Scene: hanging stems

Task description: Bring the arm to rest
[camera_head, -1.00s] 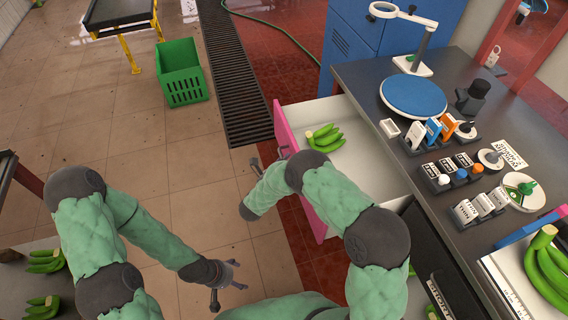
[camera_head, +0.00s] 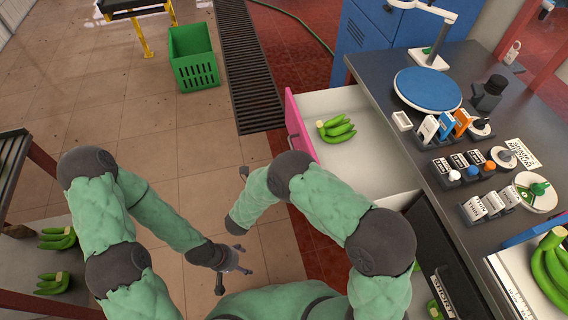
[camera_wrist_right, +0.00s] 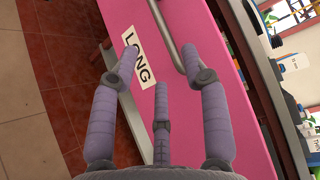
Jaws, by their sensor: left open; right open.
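My left gripper (camera_head: 234,268) is open and empty, low over the tiled floor in the head view. My right gripper (camera_head: 243,172) is mostly hidden behind its own forearm in the head view, with a fingertip showing left of the open drawer. In the right wrist view the right gripper (camera_wrist_right: 160,68) has its fingers spread with nothing between them. They point at the drawer's pink front (camera_wrist_right: 205,95), with its LONG label (camera_wrist_right: 139,66) and metal handle (camera_wrist_right: 168,40). The pink drawer front (camera_head: 297,125) stands pulled out; a green banana bunch (camera_head: 337,130) lies inside.
A dark counter (camera_head: 432,165) with a blue turntable (camera_head: 427,88) and small devices is at right. Below it, a black-fronted drawer (camera_head: 440,265) is partly open. A shelf with green bananas (camera_head: 58,238) is at left. A green crate (camera_head: 194,58) stands on open floor.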

